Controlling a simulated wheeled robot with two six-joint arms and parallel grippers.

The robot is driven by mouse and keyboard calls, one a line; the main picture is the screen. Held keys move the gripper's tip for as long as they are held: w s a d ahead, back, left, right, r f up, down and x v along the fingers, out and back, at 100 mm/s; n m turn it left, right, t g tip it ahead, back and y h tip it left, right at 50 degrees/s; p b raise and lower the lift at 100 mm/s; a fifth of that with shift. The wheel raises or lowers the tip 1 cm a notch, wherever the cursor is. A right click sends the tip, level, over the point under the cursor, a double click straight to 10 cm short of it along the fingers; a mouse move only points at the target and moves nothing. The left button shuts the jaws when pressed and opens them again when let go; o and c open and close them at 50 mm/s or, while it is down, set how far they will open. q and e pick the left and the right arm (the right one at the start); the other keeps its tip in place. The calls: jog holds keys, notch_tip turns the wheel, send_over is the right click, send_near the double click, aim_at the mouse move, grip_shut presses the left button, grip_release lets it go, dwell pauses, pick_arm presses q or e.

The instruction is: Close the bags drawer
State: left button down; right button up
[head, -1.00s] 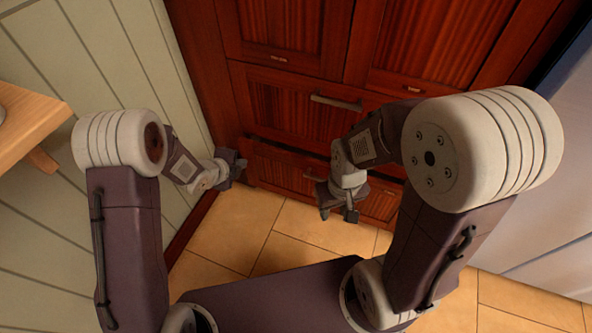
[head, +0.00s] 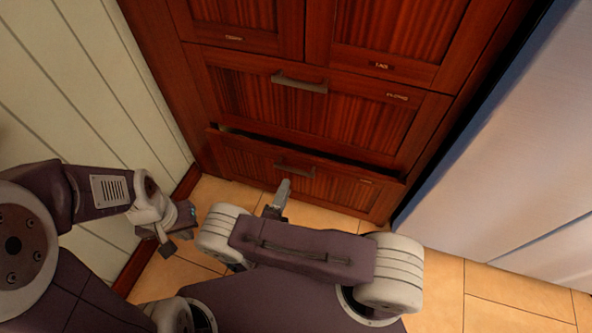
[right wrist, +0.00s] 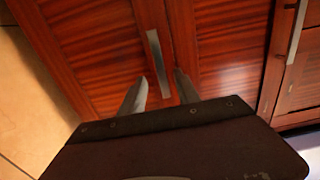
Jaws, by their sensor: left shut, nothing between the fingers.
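The lower drawer (head: 320,185) in the head view stands slightly open, with a dark gap along its top edge. Its label is too small to read. Its bar handle (head: 295,170) is at the top middle of the front. My right gripper (head: 280,198) is in front of this drawer, just below the handle in the picture. In the right wrist view, the fingers (right wrist: 161,78) are apart and point toward the handle (right wrist: 157,62); I cannot tell whether they touch it. My left gripper (head: 178,238) is shut and empty, left of the drawer and away from it.
A shut wider drawer (head: 300,110) with a handle is directly above, below two cabinet doors (head: 400,35). A pale panelled wall (head: 90,100) is at left and a grey appliance (head: 500,140) at right. Tiled floor (head: 440,275) is clear in front.

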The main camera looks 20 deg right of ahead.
aim_at(294, 172)
jog(key=b+x, duration=0.3)
jog(key=x, duration=0.4)
jog(key=shift+w+d+f, duration=0.15)
jog(key=shift+w+d, duration=0.15)
jog(key=shift+w+d+b, duration=0.2)
jog(key=shift+w+b, duration=0.1)
jog(key=shift+w, duration=0.05)
grip_shut()
dwell(0.7)
